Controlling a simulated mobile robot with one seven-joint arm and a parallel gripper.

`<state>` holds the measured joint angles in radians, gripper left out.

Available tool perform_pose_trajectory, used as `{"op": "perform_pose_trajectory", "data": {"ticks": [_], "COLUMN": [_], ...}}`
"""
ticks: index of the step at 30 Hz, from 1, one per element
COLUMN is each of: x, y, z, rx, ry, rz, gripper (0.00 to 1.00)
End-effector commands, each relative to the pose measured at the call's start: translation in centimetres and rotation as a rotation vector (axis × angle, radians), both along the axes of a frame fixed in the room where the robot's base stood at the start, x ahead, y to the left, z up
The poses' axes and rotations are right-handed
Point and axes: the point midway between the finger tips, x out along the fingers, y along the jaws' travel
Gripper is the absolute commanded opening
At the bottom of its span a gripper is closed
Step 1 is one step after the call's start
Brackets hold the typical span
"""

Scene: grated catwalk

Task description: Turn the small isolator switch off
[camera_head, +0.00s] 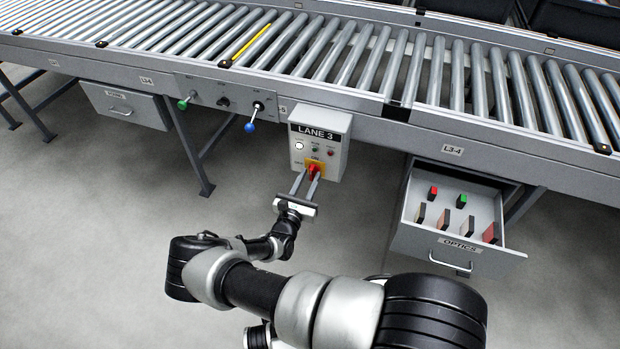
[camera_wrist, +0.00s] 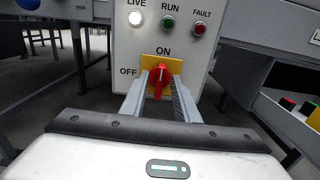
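The isolator switch is a red rotary knob (camera_wrist: 159,78) on a yellow plate (camera_wrist: 148,62), marked ON above and OFF at the left. Its grip stands nearly upright, in line with ON. In the head view the red knob (camera_head: 313,169) is low on the grey LANE 3 box (camera_head: 334,125). My gripper (camera_wrist: 161,84) is right in front of the switch, with one finger on each side of the knob. The fingers are apart, with gaps visible beside the grip; contact at the tips is unclear. My gripper also shows in the head view (camera_head: 308,178).
The LIVE lamp (camera_wrist: 137,19) is white and bright; RUN (camera_wrist: 169,22) and FAULT (camera_wrist: 199,28) look dim. Green (camera_head: 183,104) and blue (camera_head: 249,127) knobs stick out at the left. An open OPTICS drawer (camera_head: 480,257) juts out at the right. The roller conveyor (camera_head: 370,60) runs above.

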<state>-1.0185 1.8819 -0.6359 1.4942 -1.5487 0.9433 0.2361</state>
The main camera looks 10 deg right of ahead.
Motion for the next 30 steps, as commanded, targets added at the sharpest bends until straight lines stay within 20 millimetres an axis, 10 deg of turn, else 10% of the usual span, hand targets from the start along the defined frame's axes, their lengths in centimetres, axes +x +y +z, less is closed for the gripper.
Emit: {"op": "perform_pose_trajectory", "data": {"ticks": [12,18,30], "x": [0.83,0.82,0.81], "y": [-0.46,-0.44,-0.40], "z": [0.04,0.04,-0.02], "rx": [0.000,0.000,-0.046], "ry": [0.000,0.000,0.027], "rz": [0.000,0.000,0.000], "gripper": [0.28,0.00,0.00]}}
